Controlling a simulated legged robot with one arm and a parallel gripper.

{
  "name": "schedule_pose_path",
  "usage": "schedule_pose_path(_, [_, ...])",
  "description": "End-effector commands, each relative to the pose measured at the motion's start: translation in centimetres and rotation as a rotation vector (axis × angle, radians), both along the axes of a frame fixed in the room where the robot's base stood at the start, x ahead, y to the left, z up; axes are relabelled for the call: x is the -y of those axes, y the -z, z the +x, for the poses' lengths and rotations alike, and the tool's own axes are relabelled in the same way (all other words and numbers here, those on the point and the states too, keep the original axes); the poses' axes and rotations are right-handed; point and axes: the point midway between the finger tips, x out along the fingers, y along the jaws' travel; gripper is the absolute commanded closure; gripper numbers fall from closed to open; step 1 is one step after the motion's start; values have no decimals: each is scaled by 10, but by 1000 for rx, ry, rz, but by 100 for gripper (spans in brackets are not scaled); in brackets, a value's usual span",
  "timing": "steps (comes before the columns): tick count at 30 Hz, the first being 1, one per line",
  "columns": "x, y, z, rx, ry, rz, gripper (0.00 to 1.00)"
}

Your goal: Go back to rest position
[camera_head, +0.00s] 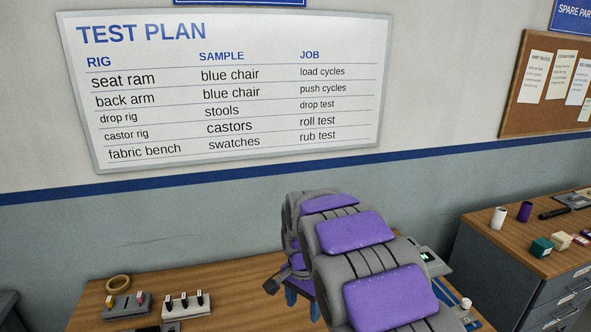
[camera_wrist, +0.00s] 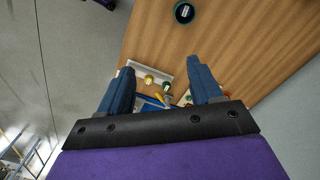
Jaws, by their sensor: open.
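My gripper (camera_head: 302,297) hangs at the end of my grey and purple arm, low in the middle of the head view, over a wooden bench (camera_head: 240,283). Its blue fingers show partly there. In the wrist view my gripper (camera_wrist: 160,72) has its two blue fingers spread well apart, with nothing held between them. The arm hides part of the bench in the head view.
A tape ring (camera_head: 118,283), a grey block with pegs (camera_head: 127,304) and a switch block (camera_head: 186,305) sit on the bench's left. A dark green round container (camera_wrist: 184,13) stands on the wood. A drawer cabinet (camera_head: 500,274) stands right. A test plan board (camera_head: 230,80) hangs on the wall.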

Motion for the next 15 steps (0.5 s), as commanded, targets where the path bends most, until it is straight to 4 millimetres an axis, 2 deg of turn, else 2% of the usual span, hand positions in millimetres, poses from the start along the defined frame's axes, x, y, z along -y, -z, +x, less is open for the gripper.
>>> schedule_pose_path(1, [11,-10,-14,-2,-20,-1,35])
schedule_pose_path(6, [44,-32,-64,-25,-112,-3,35])
schedule_pose_path(15, [86,-53,-161,-67,-290,9,35])
